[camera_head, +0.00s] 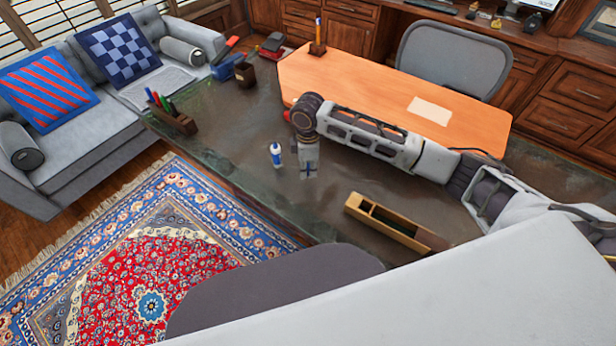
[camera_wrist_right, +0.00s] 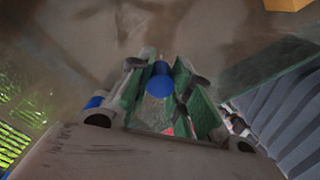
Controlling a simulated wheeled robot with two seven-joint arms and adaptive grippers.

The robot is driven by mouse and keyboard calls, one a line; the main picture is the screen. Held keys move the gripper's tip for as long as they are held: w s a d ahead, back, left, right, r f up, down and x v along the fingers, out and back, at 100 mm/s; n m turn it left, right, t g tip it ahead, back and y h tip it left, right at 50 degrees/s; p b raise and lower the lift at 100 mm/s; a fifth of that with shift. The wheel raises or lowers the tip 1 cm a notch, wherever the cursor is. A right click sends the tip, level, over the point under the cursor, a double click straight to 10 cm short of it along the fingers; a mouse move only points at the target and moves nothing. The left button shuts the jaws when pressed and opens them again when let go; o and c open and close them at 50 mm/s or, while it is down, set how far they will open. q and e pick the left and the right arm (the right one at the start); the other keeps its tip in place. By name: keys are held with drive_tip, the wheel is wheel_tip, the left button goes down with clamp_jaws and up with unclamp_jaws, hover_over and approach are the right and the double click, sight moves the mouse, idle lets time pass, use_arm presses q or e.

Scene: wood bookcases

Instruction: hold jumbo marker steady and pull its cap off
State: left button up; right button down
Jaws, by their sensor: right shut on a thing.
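My right gripper (camera_head: 308,170) points down over the dark stone table. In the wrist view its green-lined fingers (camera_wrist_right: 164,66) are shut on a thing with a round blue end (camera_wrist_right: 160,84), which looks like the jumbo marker. The fingers hide most of it, and only a little blue shows between them in the head view. A small upright white and blue bottle-like object (camera_head: 277,153) stands on the table just left of the gripper, apart from it. My left gripper is not in view.
A wooden tray (camera_head: 428,240) lies right of the gripper. A pen holder (camera_head: 173,121) with several markers stands at the table's left end. A dark cup (camera_head: 245,74) and a blue object (camera_head: 222,70) are at the back. An orange desktop (camera_head: 350,80) adjoins behind.

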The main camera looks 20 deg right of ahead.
sight(308, 183)
drive_tip(key=shift+f, duration=0.1)
wheel_tip(308, 183, down, 4)
drive_tip(key=shift+f, duration=0.15)
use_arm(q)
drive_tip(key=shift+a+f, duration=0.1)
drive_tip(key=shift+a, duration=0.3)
use_arm(e)
drive_tip(key=shift+f, duration=0.25)
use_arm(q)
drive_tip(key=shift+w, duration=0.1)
use_arm(e)
drive_tip(key=shift+f, duration=0.1)
